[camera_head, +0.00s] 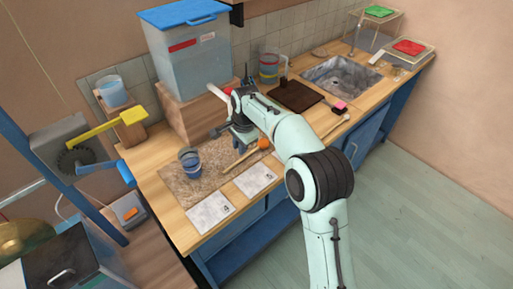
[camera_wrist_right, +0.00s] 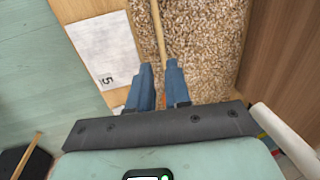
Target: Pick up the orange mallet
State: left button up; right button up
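The orange mallet lies on a speckled brown mat (camera_head: 177,182) on the workbench. Its orange head (camera_head: 263,143) is at the right end in the head view, and its light wooden handle (camera_head: 238,160) runs down to the left. In the right wrist view the handle (camera_wrist_right: 158,35) runs up from between the fingertips, and a sliver of orange shows between the fingers. My right gripper (camera_wrist_right: 159,68) is open over the mallet, with a gap between its blue fingers; I cannot tell whether they touch it. In the head view the right gripper (camera_head: 241,140) is partly hidden by its wrist. My left gripper is not in view.
A blue cup (camera_head: 190,161) stands on the mat left of the gripper. White cards (camera_head: 255,179) lie along the bench's front edge. A large blue-lidded bin (camera_head: 190,62) on a wooden block stands behind. A dark board (camera_head: 295,96) and a sink (camera_head: 340,76) are farther right.

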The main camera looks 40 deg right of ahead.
aim_at(239, 161)
jog(key=f, duration=0.2)
jog(key=w+f, duration=0.1)
jog(key=shift+f, duration=0.35)
jog(key=shift+w+d+f, duration=0.1)
jog(key=shift+w+f, duration=0.05)
jog(key=shift+f, duration=0.7)
jog(key=shift+w+d+f, duration=0.1)
jog(key=shift+w+f, duration=0.1)
jog(key=shift+f, duration=0.65)
jog(key=shift+w+f, duration=0.15)
jog(key=shift+f, duration=0.7)
grip_shut()
